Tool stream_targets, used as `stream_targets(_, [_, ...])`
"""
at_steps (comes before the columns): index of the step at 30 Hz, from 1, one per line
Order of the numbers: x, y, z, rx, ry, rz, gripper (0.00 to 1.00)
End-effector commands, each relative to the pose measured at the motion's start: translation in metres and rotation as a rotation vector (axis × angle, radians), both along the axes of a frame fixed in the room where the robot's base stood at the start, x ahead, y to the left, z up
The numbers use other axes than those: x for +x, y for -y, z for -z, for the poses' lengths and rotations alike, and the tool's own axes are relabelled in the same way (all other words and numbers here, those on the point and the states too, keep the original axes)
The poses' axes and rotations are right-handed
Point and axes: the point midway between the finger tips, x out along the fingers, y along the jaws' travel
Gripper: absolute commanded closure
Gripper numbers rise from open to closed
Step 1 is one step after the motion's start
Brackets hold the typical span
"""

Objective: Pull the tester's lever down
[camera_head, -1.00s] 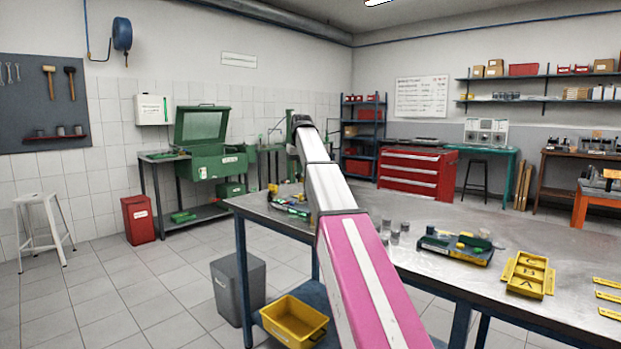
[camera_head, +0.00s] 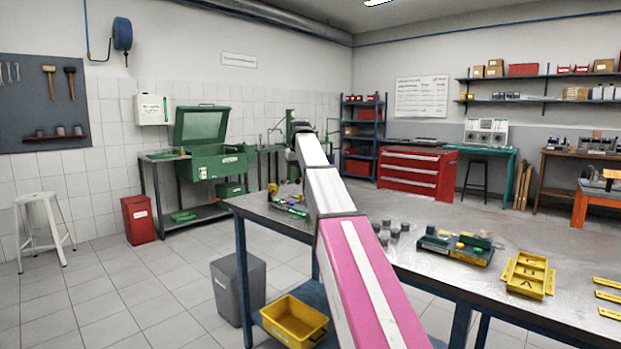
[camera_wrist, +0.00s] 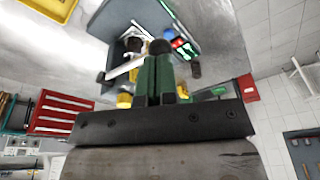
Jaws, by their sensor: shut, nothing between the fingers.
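The tester (camera_wrist: 117,52) is a dark grey unit in the upper part of the wrist view, seen from close by and upside down. A pale lever bar (camera_wrist: 124,68) runs from it to a dark round knob (camera_wrist: 162,46). My gripper (camera_wrist: 156,60) has green fingers, shut and empty, with their tips at the knob; I cannot tell whether they touch it. The fingers cover part of the lever. In the head view, what seems to be the tester (camera_head: 290,209) is at the near bench's left end, partly hidden by my arm. My gripper is hidden there.
The steel bench (camera_head: 420,220) carries small grey cylinders (camera_head: 388,233), a dark fixture with green parts (camera_head: 455,247) and a yellow tray (camera_head: 528,275). A yellow bin (camera_head: 295,320) is below. A red tool cabinet (camera_head: 415,172) stands behind. Open floor lies left of the bench.

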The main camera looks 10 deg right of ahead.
Motion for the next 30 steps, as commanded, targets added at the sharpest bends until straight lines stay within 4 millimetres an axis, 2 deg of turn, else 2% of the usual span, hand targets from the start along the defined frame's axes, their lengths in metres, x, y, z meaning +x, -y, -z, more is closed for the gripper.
stream_targets(7, [-0.001,-0.001,0.012,0.0,0.0,0.0,1.0])
stream_targets(20, [-0.001,-0.002,0.015,0.0,0.0,0.0,1.0])
stream_targets(30, [-0.001,-0.002,0.029,0.0,0.0,0.0,1.0])
